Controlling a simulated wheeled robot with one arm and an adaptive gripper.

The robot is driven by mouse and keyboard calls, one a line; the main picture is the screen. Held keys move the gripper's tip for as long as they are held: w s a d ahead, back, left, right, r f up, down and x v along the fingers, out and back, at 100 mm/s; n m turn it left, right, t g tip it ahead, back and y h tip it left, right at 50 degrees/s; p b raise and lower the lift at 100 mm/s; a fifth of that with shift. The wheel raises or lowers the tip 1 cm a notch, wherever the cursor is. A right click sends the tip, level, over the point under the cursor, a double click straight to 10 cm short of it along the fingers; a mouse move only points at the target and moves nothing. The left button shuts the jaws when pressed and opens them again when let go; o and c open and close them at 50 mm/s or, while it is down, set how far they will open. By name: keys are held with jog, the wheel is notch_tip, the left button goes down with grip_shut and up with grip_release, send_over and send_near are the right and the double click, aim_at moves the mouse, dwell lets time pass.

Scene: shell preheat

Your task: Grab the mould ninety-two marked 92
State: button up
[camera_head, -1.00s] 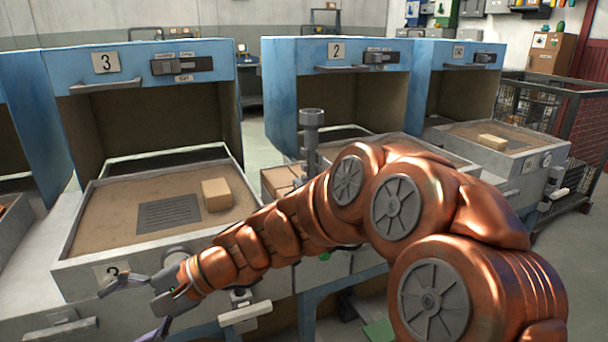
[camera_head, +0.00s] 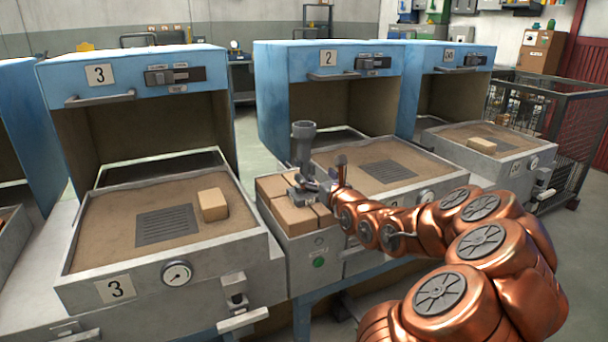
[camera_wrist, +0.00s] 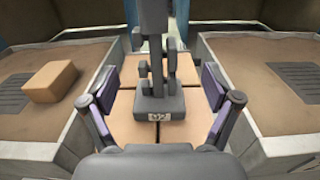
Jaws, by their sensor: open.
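The mould (camera_wrist: 158,104) is a grey metal piece with a block-like base and a tall post. A label on its base reads 92 in the wrist view. It stands upright on tan blocks in the narrow bay between two sand beds; it also shows in the head view (camera_head: 303,148). My gripper (camera_wrist: 160,88) is open, with one purple-padded finger on each side of the mould and a visible gap to both. In the head view my gripper (camera_head: 316,188) is at the mould's lower part and partly hides it.
Tan blocks (camera_head: 291,217) fill the bay under the mould. Sand bed 3 (camera_head: 100,220) is on the left with a loose block (camera_head: 213,205) on it. The sand bed of oven 2 (camera_head: 338,157) is on the right. Blue oven hoods (camera_head: 330,62) rise behind.

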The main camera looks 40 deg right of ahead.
aim_at(307, 171)
jog(key=shift+a+x, duration=0.15)
jog(key=shift+x, duration=1.3)
jog(key=shift+a+x, duration=0.15)
jog(key=shift+x, duration=2.1)
jog(key=shift+f, duration=0.1)
jog(key=c, duration=1.6)
jog(key=shift+c, duration=0.2)
